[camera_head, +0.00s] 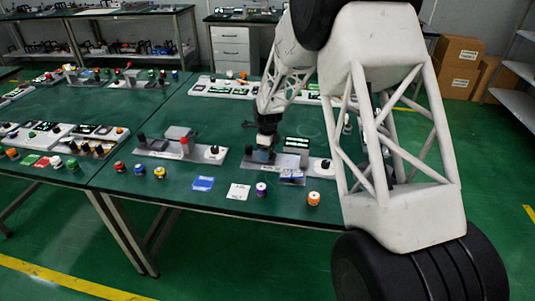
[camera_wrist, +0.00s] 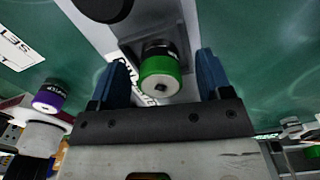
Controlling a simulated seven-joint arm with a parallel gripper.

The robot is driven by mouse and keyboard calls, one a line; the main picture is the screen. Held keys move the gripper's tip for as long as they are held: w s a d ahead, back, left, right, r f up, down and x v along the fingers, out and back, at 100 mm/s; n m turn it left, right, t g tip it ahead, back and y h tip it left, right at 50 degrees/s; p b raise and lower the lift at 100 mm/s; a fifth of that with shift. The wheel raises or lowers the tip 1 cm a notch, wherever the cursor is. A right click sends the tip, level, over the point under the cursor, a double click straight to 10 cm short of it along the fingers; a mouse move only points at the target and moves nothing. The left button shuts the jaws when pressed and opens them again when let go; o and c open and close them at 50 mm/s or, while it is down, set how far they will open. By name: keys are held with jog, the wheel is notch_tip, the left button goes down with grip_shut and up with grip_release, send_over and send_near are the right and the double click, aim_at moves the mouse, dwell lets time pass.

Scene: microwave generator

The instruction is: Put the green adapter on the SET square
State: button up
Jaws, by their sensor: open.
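The green adapter (camera_wrist: 160,70), with a dark upper section and a square hole in its end, shows in the wrist view at a grey block on a light plate. My gripper (camera_wrist: 160,80) is open. Its blue fingers stand on either side of the adapter with gaps showing. In the head view my gripper (camera_head: 263,155) is low over the middle device, and I cannot make out the adapter there. The white SET square (camera_wrist: 16,48) is partly in the wrist view at the left; it appears to be the white card (camera_head: 238,191) near the table's front edge.
A purple-banded adapter (camera_head: 261,189) stands right of the white card, and an orange one (camera_head: 313,198) farther right. A blue card (camera_head: 203,183) lies left. A device with a small screen (camera_head: 297,144) is close beside my gripper. My arm covers the table's right side.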

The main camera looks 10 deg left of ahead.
jog(key=shift+c, duration=0.3)
jog(key=c, duration=1.1)
jog(key=shift+r, duration=0.2)
jog(key=shift+r, duration=1.45)
jog(key=shift+s+d+r, duration=0.1)
jog(key=shift+s+r, duration=0.15)
jog(key=shift+s, duration=0.05)
jog(key=s+d, duration=0.2)
jog(key=s, duration=0.2)
jog(key=s+d+r, duration=0.1)
jog(key=s+d, duration=0.1)
jog(key=s, duration=0.3)
jog(key=s+d, duration=0.2)
jog(key=s, duration=0.3)
jog(key=shift+s+r, duration=0.1)
jog(key=shift+r, duration=0.05)
